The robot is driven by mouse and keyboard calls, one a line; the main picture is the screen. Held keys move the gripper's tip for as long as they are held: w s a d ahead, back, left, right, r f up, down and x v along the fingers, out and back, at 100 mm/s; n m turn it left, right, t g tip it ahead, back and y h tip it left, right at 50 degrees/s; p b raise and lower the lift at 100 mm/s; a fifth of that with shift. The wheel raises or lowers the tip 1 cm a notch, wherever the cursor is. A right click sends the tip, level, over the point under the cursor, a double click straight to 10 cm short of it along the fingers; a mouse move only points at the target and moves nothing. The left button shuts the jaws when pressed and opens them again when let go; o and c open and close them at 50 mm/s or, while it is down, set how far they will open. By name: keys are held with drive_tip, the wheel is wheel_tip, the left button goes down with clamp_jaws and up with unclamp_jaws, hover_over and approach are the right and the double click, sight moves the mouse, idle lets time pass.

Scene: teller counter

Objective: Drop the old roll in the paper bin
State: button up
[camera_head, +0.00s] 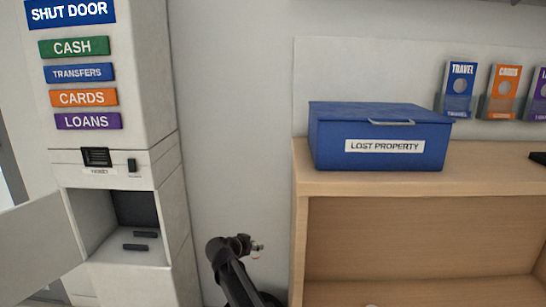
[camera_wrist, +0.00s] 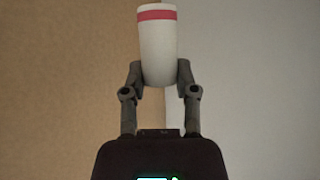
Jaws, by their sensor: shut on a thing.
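The old roll (camera_wrist: 159,45) is a pale cylinder with a red band near its far end in the wrist view. My gripper (camera_wrist: 160,70) is shut on it, one finger on each side of its near end. In the head view my gripper (camera_head: 250,246) is low in the gap between the ticket machine and the wooden counter. Only a small pale bit of what it holds shows there. I cannot see the paper bin in either view.
The ticket machine (camera_head: 184,190) stands left with its door (camera_head: 38,240) swung open and its compartment (camera_head: 135,225) exposed. The wooden counter (camera_head: 480,183) on the right bears a blue lost property box (camera_head: 340,125). Leaflet holders (camera_head: 458,105) hang on the wall behind.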

wheel_tip(320, 180, down, 19)
drive_tip(key=b, duration=1.7)
drive_tip(key=shift+b, duration=0.35)
wheel_tip(320, 180, down, 6)
drive_tip(key=b, duration=0.6)
drive_tip(key=o, duration=0.9)
drive_tip(key=shift+s, duration=0.2)
